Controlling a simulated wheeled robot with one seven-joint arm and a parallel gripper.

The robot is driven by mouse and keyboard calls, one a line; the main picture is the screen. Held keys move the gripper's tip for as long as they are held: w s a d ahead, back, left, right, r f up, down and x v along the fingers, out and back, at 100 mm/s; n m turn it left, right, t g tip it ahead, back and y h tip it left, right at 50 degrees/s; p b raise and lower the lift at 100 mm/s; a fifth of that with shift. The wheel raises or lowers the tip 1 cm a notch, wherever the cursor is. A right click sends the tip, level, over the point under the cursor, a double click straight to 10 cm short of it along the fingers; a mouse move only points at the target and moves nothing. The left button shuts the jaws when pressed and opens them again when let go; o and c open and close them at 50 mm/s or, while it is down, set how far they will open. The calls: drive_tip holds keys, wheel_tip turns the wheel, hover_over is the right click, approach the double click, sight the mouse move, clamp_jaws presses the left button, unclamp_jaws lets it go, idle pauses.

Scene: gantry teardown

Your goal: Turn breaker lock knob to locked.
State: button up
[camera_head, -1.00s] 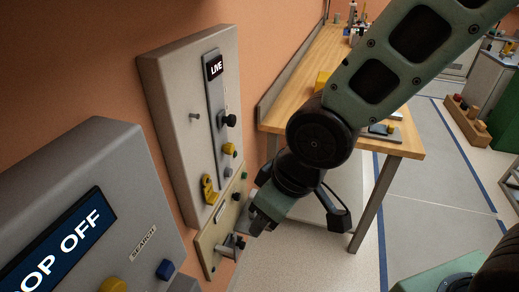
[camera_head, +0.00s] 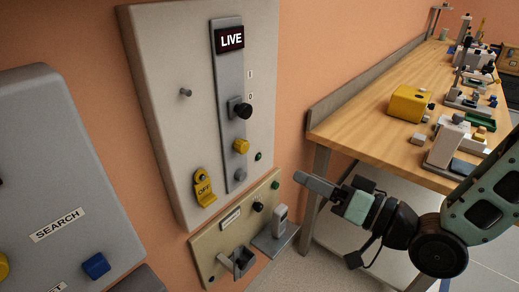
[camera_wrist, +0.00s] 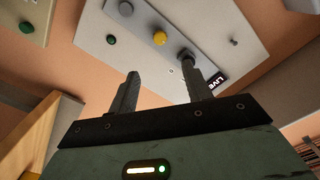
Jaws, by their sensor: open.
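The tall beige breaker panel (camera_head: 163,67) is on the orange wall, with a grey strip whose display (camera_head: 230,39) reads LIVE. Below the display are a black knob (camera_head: 243,110) beside I and O marks, a yellow knob (camera_head: 241,146) and a grey button (camera_head: 240,175). No label shows which is the lock knob. The wrist view shows the black knob (camera_wrist: 187,58) and yellow knob (camera_wrist: 159,39) beyond the fingers. My gripper (camera_head: 312,184) is open and empty, to the right of the panel and apart from it. Its two fingers (camera_wrist: 164,85) show spread in the wrist view.
A yellow OFF tag (camera_head: 204,189) and a metal peg (camera_head: 185,92) are on the panel. A lower beige panel (camera_head: 211,245) carries a projecting bracket (camera_head: 242,261). A grey SEARCH box (camera_head: 62,165) stands left. A wooden bench (camera_head: 367,122) with several fixtures is at right.

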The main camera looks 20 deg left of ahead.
sight(246, 148)
drive_tip(key=p+x, duration=0.3)
drive_tip(key=x, duration=1.3)
drive_tip(key=shift+a, duration=0.15)
drive_tip(key=c, duration=1)
